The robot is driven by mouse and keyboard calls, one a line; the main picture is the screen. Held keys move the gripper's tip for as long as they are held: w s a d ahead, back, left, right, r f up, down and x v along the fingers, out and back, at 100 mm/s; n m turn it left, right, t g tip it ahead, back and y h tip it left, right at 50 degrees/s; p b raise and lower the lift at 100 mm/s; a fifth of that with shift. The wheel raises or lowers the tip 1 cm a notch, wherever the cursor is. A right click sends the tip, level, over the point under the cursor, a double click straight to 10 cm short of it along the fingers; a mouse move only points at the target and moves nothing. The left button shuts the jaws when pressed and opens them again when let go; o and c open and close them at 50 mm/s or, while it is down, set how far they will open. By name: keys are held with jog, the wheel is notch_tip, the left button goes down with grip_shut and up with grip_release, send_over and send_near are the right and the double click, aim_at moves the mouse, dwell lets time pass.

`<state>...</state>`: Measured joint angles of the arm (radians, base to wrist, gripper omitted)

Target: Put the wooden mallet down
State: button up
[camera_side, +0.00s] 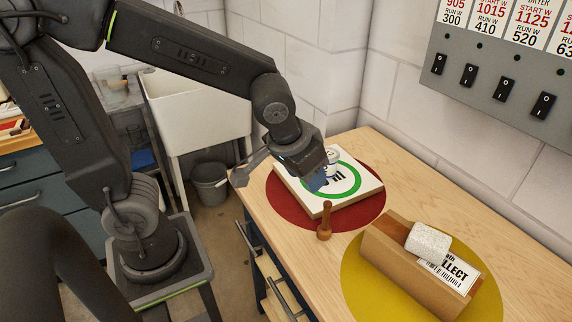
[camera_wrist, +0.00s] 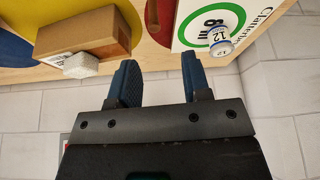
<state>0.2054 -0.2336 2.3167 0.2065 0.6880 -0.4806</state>
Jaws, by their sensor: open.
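The wooden mallet (camera_side: 325,220) is small and brown. It appears to stand upright on the bench between the red round mat (camera_side: 287,202) and the yellow round mat (camera_side: 360,290), near the front edge. In the wrist view a brown piece at the top edge, probably the mallet (camera_wrist: 153,14), shows only in part. My gripper (camera_side: 318,182) is above the red mat, behind and above the mallet in the side view. In the wrist view its two blue fingers (camera_wrist: 159,78) are apart with nothing between them.
A white board with a green ring (camera_side: 346,192) lies on the red mat, with a small white pot (camera_wrist: 221,40) on it. A brown box (camera_side: 400,273) bearing a pale block (camera_side: 428,243) and a printed card (camera_side: 459,272) sits on the yellow mat. Bare wood (camera_side: 420,180) lies toward the wall.

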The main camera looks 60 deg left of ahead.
jog(key=s+a+r+m+t, duration=0.1)
jog(key=s+a+r, duration=0.2)
jog(key=s, duration=0.6)
notch_tip(320, 180, up, 2)
jog(key=shift+a+r+m+h, duration=0.15)
jog(key=shift+a+m+h, duration=0.15)
jog(key=shift+a, duration=0.1)
dwell(0.5)
